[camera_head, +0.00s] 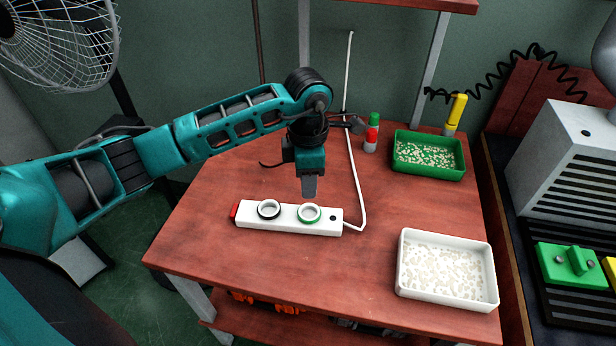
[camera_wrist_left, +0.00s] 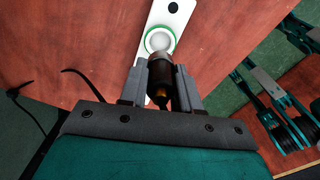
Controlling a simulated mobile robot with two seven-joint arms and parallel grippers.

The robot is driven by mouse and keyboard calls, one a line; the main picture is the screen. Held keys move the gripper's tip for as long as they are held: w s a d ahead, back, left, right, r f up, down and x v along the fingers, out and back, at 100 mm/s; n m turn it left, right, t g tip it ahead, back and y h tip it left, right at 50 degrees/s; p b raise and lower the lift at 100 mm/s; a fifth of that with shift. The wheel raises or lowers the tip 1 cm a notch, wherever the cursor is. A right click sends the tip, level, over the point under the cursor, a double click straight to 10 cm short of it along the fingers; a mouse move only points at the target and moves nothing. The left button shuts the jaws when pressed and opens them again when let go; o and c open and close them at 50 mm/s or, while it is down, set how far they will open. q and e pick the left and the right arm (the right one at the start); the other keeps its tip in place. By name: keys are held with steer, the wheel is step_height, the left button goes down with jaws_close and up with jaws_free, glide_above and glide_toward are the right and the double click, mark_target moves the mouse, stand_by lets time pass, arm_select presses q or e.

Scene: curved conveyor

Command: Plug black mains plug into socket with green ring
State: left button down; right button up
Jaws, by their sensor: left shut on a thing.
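My left gripper (camera_head: 309,190) points down just behind the white power strip (camera_head: 290,224) and is shut on the black mains plug (camera_wrist_left: 161,76). In the head view the fingers hide the plug. The socket with the green ring (camera_head: 309,213) is at the strip's right part, beside a socket with a black ring (camera_head: 268,209). In the left wrist view the plug's far end overlaps the near edge of the green ring (camera_wrist_left: 160,40). I cannot tell whether they touch. My right gripper is not in view.
A white tray (camera_head: 401,270) stands at the front right of the red-brown table (camera_head: 300,275). A green tray (camera_head: 429,174), a red-and-green bottle (camera_head: 371,134) and a yellow tool (camera_head: 455,112) are at the back right. A white cable (camera_head: 357,185) runs back from the strip.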

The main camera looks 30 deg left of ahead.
arm_select(q)
steer(key=shift+f+b, duration=1.75)
steer(key=shift+f, duration=0.8)
steer(key=shift+f+b, duration=1.2)
steer(key=shift+b, duration=0.05)
steer(key=c, duration=0.7)
jaws_free()
steer(key=shift+c, duration=0.2)
